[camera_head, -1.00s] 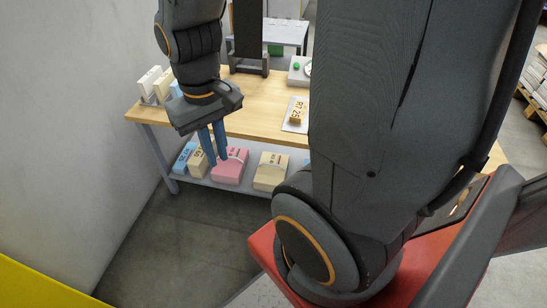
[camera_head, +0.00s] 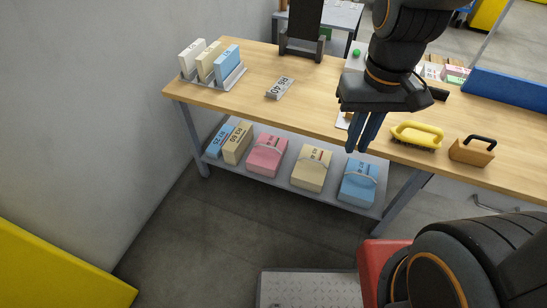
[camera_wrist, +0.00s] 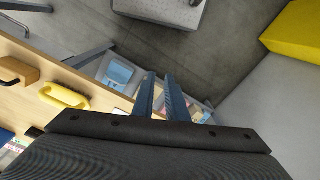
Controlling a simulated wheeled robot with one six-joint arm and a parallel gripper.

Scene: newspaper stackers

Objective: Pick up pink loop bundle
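The pink loop bundle (camera_head: 267,155), a pink block with a pale strap, lies on the grey lower shelf (camera_head: 334,199) under the wooden table in the head view. A cream bundle stands on each side of it. My gripper (camera_head: 364,148) is up and to the right of it, in front of the table's front edge, with its blue fingers pointing down. The fingers are apart with a narrow gap and nothing between them. In the wrist view, my fingers (camera_wrist: 160,76) point toward the shelf and partly hide the bundles there, so I cannot make out the pink one clearly.
Cream (camera_head: 312,168) and blue (camera_head: 358,183) bundles share the shelf to the right. The wooden tabletop (camera_head: 330,98) overhangs the shelf and holds a yellow-handled tool (camera_head: 417,136) and a brown block with a black handle (camera_head: 472,151). A table leg (camera_head: 405,197) stands at the right. Floor in front is open.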

